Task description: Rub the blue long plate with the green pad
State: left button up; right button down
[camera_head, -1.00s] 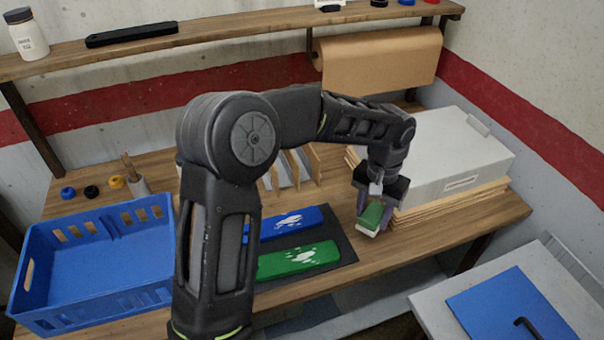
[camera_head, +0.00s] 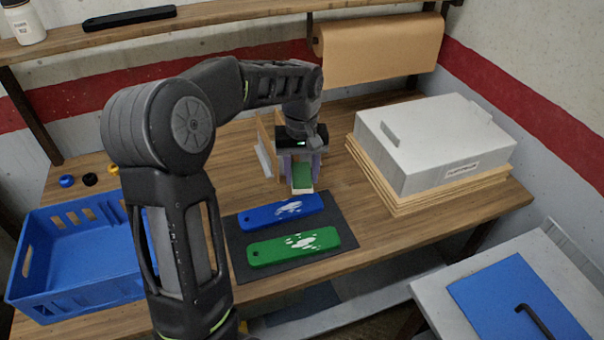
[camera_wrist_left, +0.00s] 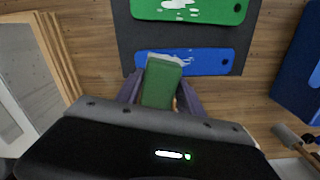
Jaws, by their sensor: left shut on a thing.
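The blue long plate (camera_head: 281,212) lies on a dark mat (camera_head: 341,221) in the head view, with a white smear on its top. It also shows in the left wrist view (camera_wrist_left: 205,63). A green long plate (camera_head: 270,252) with a similar white smear lies parallel to it, on its near side. My left gripper (camera_head: 301,182) is shut on the green pad (camera_head: 302,175), which has a pale underside. The pad also shows between the fingers in the left wrist view (camera_wrist_left: 160,88). It is close to the blue plate's far edge; whether they touch is unclear. My right gripper is not in view.
A blue crate (camera_head: 80,305) stands at the left of the wooden table. A grey box (camera_head: 435,145) sits on stacked boards at the right. Upright dividers (camera_head: 266,145) stand just left of my gripper. A brown paper roll (camera_head: 380,45) hangs behind.

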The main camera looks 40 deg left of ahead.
aim_at(275, 212)
pick_arm(q)
jog(key=shift+f, duration=0.15)
jog(key=shift+f+b, duration=2.25)
jog(key=shift+f, duration=0.6)
jog(key=shift+f+b, duration=0.7)
jog(key=shift+f, duration=0.3)
jog(key=shift+s+a+r, duration=0.1)
jog(key=shift+s+a, duration=0.4)
jog(key=shift+s, duration=0.2)
jog(key=shift+s+a+r, duration=0.1)
jog(key=shift+s+a, duration=0.35)
jog(key=shift+s, duration=0.2)
jog(key=shift+s+f, duration=0.1)
jog(key=shift+a, duration=0.1)
jog(key=shift+s+a+f+b, duration=0.1)
jog(key=shift+s+a+b, duration=0.1)
jog(key=shift+s+a, duration=0.45)
jog(key=shift+s+a+f+b, duration=0.15)
jog(key=shift+s+a, duration=0.2)
jog(key=shift+s, duration=0.5)
jog(key=shift+r, duration=0.1)
